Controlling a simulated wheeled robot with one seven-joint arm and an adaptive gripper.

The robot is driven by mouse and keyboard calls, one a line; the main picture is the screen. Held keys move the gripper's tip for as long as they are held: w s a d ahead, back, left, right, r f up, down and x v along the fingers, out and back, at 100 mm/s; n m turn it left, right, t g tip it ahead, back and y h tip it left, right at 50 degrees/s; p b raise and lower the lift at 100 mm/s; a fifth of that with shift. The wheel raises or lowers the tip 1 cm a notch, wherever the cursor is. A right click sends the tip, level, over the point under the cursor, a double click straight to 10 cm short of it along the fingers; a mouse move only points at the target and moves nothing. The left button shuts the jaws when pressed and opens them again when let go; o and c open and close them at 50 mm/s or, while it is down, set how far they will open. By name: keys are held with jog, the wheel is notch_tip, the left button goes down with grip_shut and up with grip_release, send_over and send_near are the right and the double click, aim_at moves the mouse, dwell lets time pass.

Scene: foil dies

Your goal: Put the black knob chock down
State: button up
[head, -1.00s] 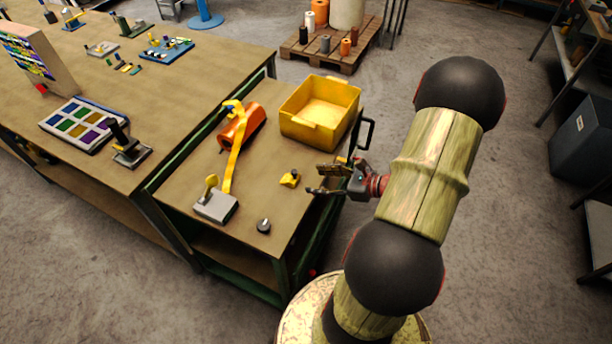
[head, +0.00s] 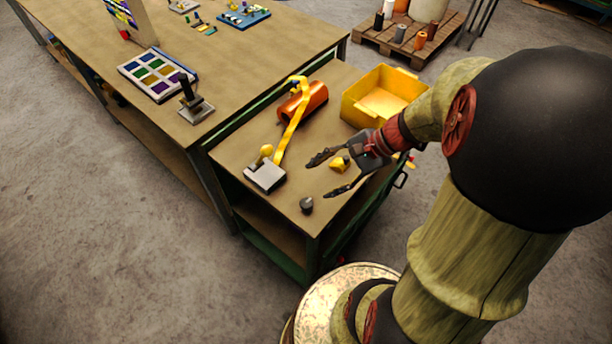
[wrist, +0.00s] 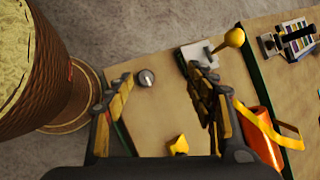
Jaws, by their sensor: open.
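The black knob chock (head: 306,205) is a small dark round piece with a lighter grey top. It stands on the small bench near its front corner. It also shows in the wrist view (wrist: 146,78), ahead between my finger lines. My gripper (head: 322,178) is open and empty above the bench, its fingertips apart and pointing toward the front left. The knob chock lies a little beyond the fingertips, not touched. In the wrist view my gripper (wrist: 163,88) shows both fingers spread wide.
A small yellow piece (head: 338,165) lies beneath my gripper. A grey block with a yellow knob (head: 265,176), an orange cylinder with a yellow strap (head: 304,101) and a yellow bin (head: 384,94) share the bench. A larger table (head: 190,45) adjoins at left.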

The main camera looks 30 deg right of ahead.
jog(key=s+a+r+n+h, duration=0.3)
jog(key=a+r+n, duration=0.2)
jog(key=r+n, duration=0.2)
jog(key=s+a+r+n+t+h, duration=0.1)
jog(key=s+a+r+n+h, duration=0.2)
jog(key=r+n, duration=0.4)
jog(key=a+n+h, duration=0.1)
jog(key=n, duration=0.2)
jog(key=shift+s+a+r, duration=0.25)
jog(key=shift+a+r, duration=0.05)
jog(key=shift+a, duration=0.05)
